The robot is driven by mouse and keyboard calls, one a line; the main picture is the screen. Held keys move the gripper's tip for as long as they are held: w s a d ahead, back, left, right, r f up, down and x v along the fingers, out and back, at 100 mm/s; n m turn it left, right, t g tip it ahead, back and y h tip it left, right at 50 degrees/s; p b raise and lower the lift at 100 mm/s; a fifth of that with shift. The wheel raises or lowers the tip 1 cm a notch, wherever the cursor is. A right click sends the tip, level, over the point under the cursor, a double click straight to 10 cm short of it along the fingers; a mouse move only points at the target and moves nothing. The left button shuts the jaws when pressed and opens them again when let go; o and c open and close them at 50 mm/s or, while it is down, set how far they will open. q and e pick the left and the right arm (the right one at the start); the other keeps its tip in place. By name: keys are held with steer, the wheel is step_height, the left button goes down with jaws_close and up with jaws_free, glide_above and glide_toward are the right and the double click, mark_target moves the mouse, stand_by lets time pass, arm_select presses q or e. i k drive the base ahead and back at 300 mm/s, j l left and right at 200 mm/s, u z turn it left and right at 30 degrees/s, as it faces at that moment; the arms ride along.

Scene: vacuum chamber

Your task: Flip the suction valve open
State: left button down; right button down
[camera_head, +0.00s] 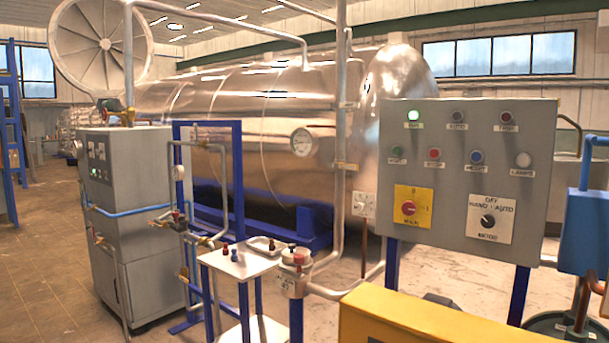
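Neither of my grippers is in view. Several small valves show, and I cannot tell for sure which is the suction valve. A small valve with a red part (177,217) sits on the pipework beside the grey cabinet, left of centre. A valve body with a red-topped fitting (296,262) sits on the pipe beside the small white table. Another small fitting with a red part (129,112) is at the foot of the vertical pipe above the grey cabinet. Their handles are too small to tell whether they are open or shut.
A large shiny vacuum chamber (270,120) on a blue frame fills the back. A grey control panel (468,165) stands at right. A grey cabinet (130,220) stands at left. A white table (238,264) holds small parts. A yellow block (430,318) fills the front. Floor at left is clear.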

mark_target(352, 166)
steer(key=i+j+z, duration=0.3)
steer(key=i, duration=0.2)
steer(key=i+j+u, duration=0.2)
steer(key=i+j, duration=0.15)
steer(key=i+j+u, duration=0.2)
steer(key=i, duration=0.3)
steer(key=i+j+u, duration=0.2)
steer(key=i, duration=0.25)
steer(key=j, duration=0.1)
